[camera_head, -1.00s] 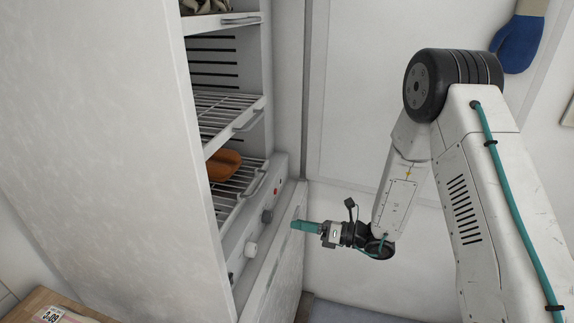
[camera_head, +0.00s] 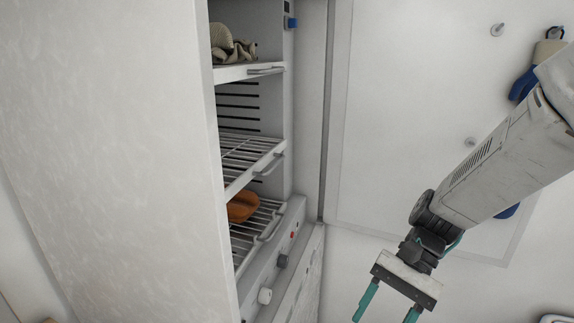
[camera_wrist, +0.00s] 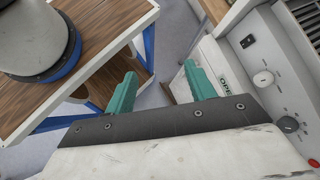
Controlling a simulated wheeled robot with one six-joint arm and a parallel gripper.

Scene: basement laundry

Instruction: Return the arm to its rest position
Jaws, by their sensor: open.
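My gripper (camera_head: 387,308) is at the lower right of the head view, with its two teal fingers apart and pointing down. Nothing is between them. In the wrist view the gripper (camera_wrist: 160,88) also shows open and empty, above the floor. My arm comes in from the right edge, in front of the pale wall. The gripper is to the right of the white cabinet and apart from it.
The tall white cabinet (camera_head: 110,150) has wire shelves (camera_head: 250,150) and a control panel with knobs (camera_wrist: 263,78). An orange item (camera_head: 243,206) lies on the lower shelf, and crumpled beige cloth (camera_head: 232,50) on the top one. Blue gloves (camera_head: 523,86) hang at the right.

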